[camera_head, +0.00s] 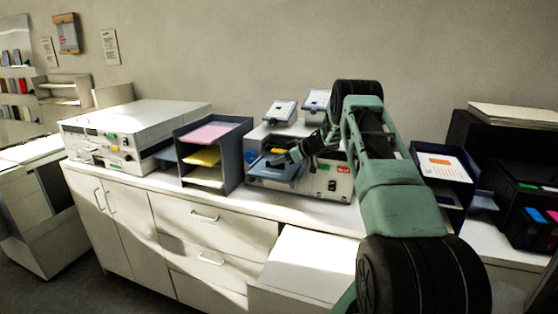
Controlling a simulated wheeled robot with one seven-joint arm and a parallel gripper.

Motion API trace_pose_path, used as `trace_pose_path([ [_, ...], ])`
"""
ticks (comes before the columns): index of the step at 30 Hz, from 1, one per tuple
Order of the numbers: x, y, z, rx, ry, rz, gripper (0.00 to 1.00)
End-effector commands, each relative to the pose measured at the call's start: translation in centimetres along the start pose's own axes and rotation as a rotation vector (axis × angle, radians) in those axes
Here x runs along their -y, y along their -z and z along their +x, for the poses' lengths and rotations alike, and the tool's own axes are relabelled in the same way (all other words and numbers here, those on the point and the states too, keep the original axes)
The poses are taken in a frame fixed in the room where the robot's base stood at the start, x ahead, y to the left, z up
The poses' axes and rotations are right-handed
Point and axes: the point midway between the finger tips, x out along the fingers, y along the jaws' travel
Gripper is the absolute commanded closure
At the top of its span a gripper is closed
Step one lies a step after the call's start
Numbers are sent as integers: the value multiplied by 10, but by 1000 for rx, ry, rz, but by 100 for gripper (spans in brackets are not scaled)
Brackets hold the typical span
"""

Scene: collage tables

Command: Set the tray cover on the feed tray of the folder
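The folder is most likely the white machine (326,183) with a red label, coloured buttons and a blue-grey flat part (270,171) at its front left. I cannot tell whether this flat part is the feed tray or the tray cover lying over it. My gripper (284,158) is dark and small in view, reaching left from my green arm. Its tips are over or at the blue-grey part. I cannot tell whether they touch it or hold anything. My arm hides the machine's right side and part of its top.
A dark paper rack (240,152) with pink, yellow and white sheets stands close left of the machine. Further left is a large white machine (118,143). A blue tray stack (452,200) and a black printer (526,190) stand right. The white counter (318,214) has a narrow clear front strip.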

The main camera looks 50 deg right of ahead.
Motion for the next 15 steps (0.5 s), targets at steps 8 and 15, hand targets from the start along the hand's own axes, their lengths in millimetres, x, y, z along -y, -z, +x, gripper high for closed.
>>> trace_pose_path([
  [8, -1, -4, -43, 0, -5, -2, 62],
  [15, -1, -4, -100, 0, -6, -2, 62],
])
